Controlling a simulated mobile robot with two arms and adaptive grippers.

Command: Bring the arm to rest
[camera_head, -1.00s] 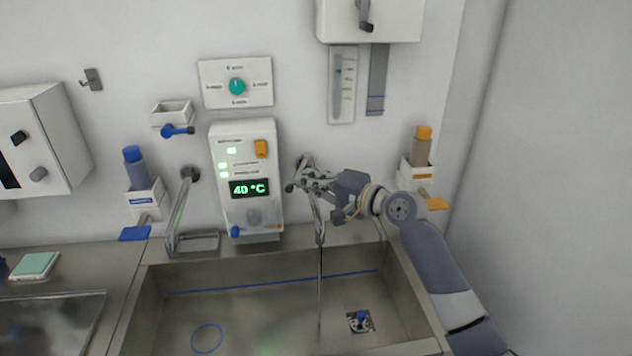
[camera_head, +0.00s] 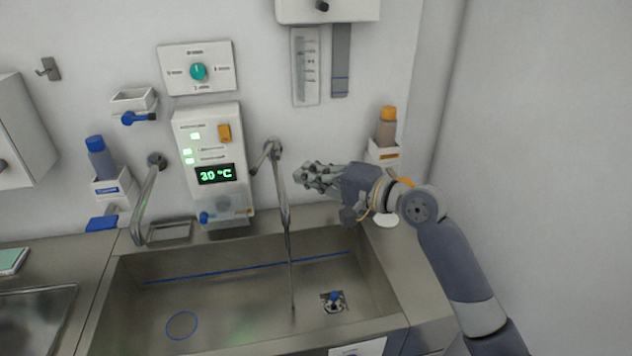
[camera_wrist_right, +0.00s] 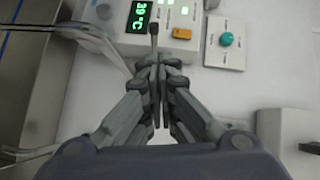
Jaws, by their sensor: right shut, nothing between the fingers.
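My right gripper (camera_head: 305,176) hangs in the air over the back right of the sink, just right of the faucet (camera_head: 284,195). Its fingers point left and are shut with nothing between them. In the right wrist view the closed fingertips (camera_wrist_right: 158,68) meet in the middle of the picture, with the control box (camera_wrist_right: 178,22) and its orange button beyond them. My left gripper is not in view.
The steel sink (camera_head: 215,305) lies below, with water running from the faucet and a drain with a blue plug (camera_head: 334,300). A dial panel (camera_head: 197,70) is on the wall. A blue-capped bottle (camera_head: 100,158) and an orange-capped bottle (camera_head: 387,128) sit in wall holders.

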